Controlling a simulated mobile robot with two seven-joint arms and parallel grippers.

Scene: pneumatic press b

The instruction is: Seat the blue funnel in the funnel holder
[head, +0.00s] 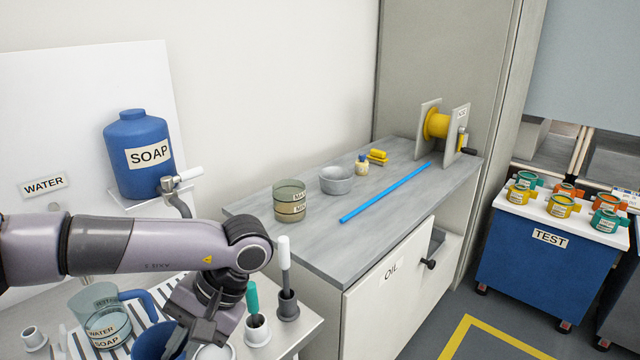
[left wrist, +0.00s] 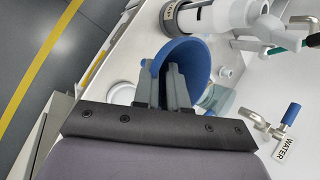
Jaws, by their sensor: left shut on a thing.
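The blue funnel (head: 150,342) is at the bottom of the head view, beside my left gripper (head: 196,338), which partly covers it. In the left wrist view the funnel's wide blue bowl (left wrist: 197,55) sits at the fingertips of my left gripper (left wrist: 166,78). The gripper is shut on the funnel's rim. The funnel's lower end is hidden in both views. A white round rim (head: 215,352) shows just right of the gripper; I cannot tell whether it is the funnel holder. My right gripper is in neither view.
A measuring jug (head: 107,322) stands left of the funnel. Upright holders with a green-handled tool (head: 254,300) and a white-handled tool (head: 285,260) stand close on the right. The blue soap tank (head: 140,160) and its tap are behind. The grey counter has clear room.

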